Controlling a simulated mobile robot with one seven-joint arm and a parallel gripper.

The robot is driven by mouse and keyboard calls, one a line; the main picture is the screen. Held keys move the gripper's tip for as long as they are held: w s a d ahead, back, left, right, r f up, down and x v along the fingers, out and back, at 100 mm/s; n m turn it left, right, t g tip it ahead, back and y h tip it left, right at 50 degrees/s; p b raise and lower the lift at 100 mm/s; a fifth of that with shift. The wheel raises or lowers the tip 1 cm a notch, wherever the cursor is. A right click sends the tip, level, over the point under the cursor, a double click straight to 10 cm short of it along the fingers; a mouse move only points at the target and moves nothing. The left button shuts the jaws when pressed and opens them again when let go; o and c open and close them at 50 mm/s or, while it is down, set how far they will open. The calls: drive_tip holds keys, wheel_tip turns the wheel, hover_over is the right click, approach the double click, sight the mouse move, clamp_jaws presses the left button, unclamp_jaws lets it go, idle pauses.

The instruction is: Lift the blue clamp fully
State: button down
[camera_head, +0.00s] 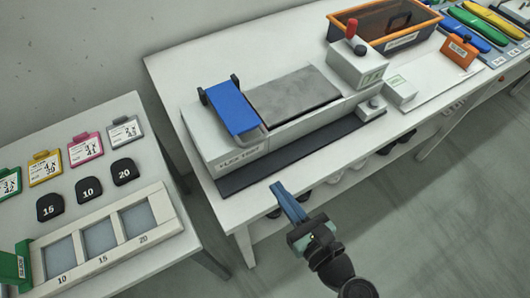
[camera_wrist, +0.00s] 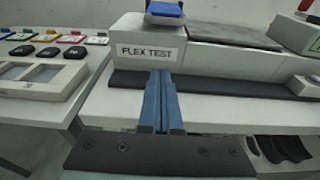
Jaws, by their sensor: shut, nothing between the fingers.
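The blue clamp (camera_head: 232,108) is a flat blue plate with dark hinge knobs on the left end of the grey-white flex test machine (camera_head: 222,159). It looks nearly level or slightly tilted in the head view. In the wrist view, the clamp's blue front edge (camera_wrist: 165,10) shows at the top, above the "FLEX TEST" label. My gripper (camera_head: 278,189) is in front of the machine, over the table's front edge, below and apart from the clamp. Its blue fingers (camera_wrist: 161,100) are together with nothing between them.
A dark mat (camera_head: 290,157) runs along the machine's front. A lever with a red knob (camera_head: 351,28) stands on the machine's right-hand box. An orange-rimmed bin (camera_head: 428,22) is at the back right. A left table (camera_head: 145,157) holds tags and weights. Dark shoes (camera_wrist: 283,147) sit below the tabletop.

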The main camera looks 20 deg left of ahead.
sight(249, 151)
drive_tip(key=shift+a, duration=0.1)
drive_tip(key=x, duration=0.9)
drive_tip(key=shift+w+a, duration=0.2)
drive_tip(key=shift+a, duration=0.15)
wheel_tip(249, 151, up, 2)
drive_tip(key=shift+d+r+p, duration=0.15)
drive_tip(key=shift+r+p, duration=0.1)
drive_tip(key=shift+p, duration=0.7)
drive_tip(key=shift+s+d+r, duration=0.1)
drive_tip(key=shift+s+r, duration=0.05)
drive_tip(key=shift+r, duration=0.5)
drive_tip(key=shift+p, duration=0.35)
drive_tip(key=shift+r+g+h+p, duration=0.3)
drive_tip(key=shift+r+p, duration=0.4)
drive_tip(key=shift+p, duration=0.5)
drive_tip(key=shift+r, duration=0.1)
